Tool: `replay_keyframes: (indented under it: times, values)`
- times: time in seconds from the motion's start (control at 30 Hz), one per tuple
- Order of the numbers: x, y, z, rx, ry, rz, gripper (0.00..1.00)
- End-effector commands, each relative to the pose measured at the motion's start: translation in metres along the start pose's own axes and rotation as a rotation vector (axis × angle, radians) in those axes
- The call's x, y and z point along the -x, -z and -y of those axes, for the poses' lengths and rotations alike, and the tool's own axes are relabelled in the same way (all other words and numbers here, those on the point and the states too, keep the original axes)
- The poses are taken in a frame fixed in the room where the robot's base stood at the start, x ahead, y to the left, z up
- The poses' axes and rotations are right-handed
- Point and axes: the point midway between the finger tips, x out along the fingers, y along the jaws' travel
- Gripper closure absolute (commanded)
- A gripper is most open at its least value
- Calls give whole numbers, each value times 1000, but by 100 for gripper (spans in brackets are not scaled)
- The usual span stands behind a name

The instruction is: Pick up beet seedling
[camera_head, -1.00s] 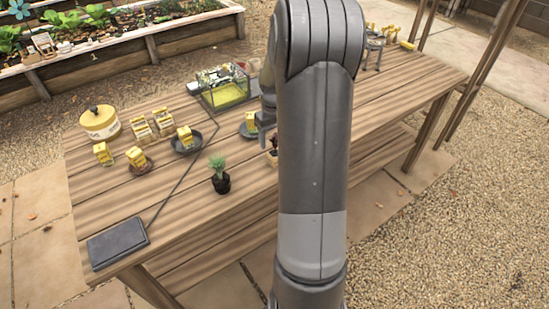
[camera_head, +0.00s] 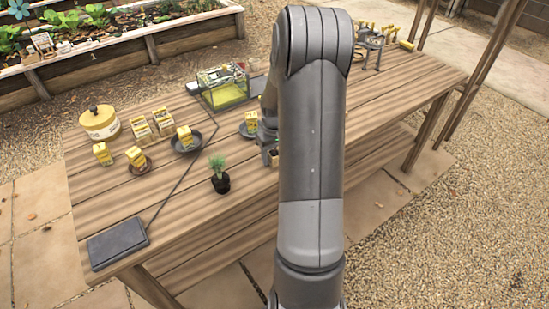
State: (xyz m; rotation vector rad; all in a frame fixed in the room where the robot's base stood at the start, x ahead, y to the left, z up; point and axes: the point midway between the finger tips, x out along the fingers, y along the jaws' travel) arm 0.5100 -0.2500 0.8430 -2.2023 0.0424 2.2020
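A small light-coloured pot (camera_head: 274,160) stands on the wooden table beside my arm, mostly hidden by it. It may hold the beet seedling, but no plant can be made out there now. My gripper (camera_head: 268,150) is at this pot, close above or around it. Only its left side shows past my arm, so I cannot tell its opening or whether it touches anything. A feathery green seedling in a black pot (camera_head: 219,173) stands upright to the left, apart from the gripper.
The wooden table (camera_head: 120,205) also bears a yellow tub (camera_head: 100,122), several yellow packets, dark saucers (camera_head: 186,142), a glass box (camera_head: 222,88) and a flat dark pad (camera_head: 118,243) with a cable. A metal stand (camera_head: 370,48) is at the back right. The table's front left is mostly clear.

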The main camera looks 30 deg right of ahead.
Motion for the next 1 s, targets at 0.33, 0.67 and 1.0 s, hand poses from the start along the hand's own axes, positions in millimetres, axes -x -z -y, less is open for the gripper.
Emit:
replay_keyframes:
  times: [0.33,0.67,1.0]
  values:
    - [0,0,0,0,0,0,72]
    - [0,0,0,0,0,0,85]
    - [21,0,0,-1,-1,-3,85]
